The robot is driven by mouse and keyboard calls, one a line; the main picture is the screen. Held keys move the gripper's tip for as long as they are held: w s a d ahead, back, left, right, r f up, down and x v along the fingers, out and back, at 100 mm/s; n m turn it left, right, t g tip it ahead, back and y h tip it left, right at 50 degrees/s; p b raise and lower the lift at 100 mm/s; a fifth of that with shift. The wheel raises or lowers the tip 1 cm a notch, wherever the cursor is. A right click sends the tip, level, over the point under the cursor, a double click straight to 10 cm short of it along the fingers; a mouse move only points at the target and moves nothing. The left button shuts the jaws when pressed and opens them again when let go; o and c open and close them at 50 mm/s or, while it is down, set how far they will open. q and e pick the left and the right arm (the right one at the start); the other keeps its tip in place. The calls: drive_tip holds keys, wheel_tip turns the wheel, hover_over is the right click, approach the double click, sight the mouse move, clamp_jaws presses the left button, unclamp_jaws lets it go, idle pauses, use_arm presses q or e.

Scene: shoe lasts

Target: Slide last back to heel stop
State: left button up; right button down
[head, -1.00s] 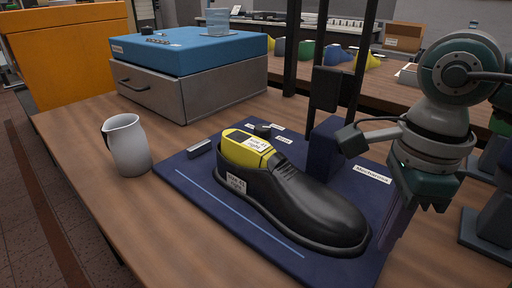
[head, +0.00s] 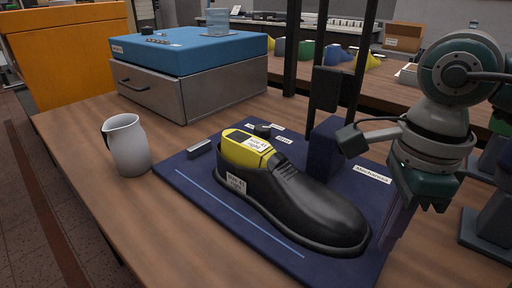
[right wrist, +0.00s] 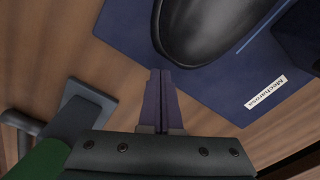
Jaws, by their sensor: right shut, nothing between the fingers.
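A yellow last (head: 243,150) with a "size 41 right" label sits in the black shoe (head: 305,205). The shoe lies on the dark blue board (head: 225,222), toe toward the front right. In the right wrist view the shoe's toe (right wrist: 200,30) shows at the top. My right gripper (head: 400,220) is just right of the toe, apart from the shoe. Its dark purple fingers (right wrist: 161,85) are shut and empty. A small grey block (head: 199,149) and a dark knob (head: 263,130) stand near the heel end; I cannot tell which is the heel stop. My left gripper is not in view.
A white jug (head: 127,146) stands left of the board. A grey drawer unit (head: 160,92) with a blue top is behind. A navy upright block (head: 325,146) and black posts (head: 291,50) rise behind the shoe. The wooden tabletop at front left is clear.

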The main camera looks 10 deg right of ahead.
sight(336, 203)
drive_tip(key=shift+f, duration=0.2)
drive_tip(key=shift+f+b, duration=0.65)
drive_tip(key=shift+b, duration=0.15)
drive_tip(key=shift+r, duration=0.1)
drive_tip(key=shift+r, duration=0.25)
idle(0.3)
drive_tip(key=shift+w+a+b, duration=1.35)
drive_tip(key=shift+w+b, duration=0.05)
drive_tip(key=shift+w, duration=0.15)
drive_tip(key=shift+w+a+f+b, duration=0.1)
drive_tip(key=shift+w+a+b, duration=1.2)
drive_tip(key=shift+b, duration=0.45)
drive_tip(key=shift+w+d, duration=0.1)
drive_tip(key=shift+d, duration=0.05)
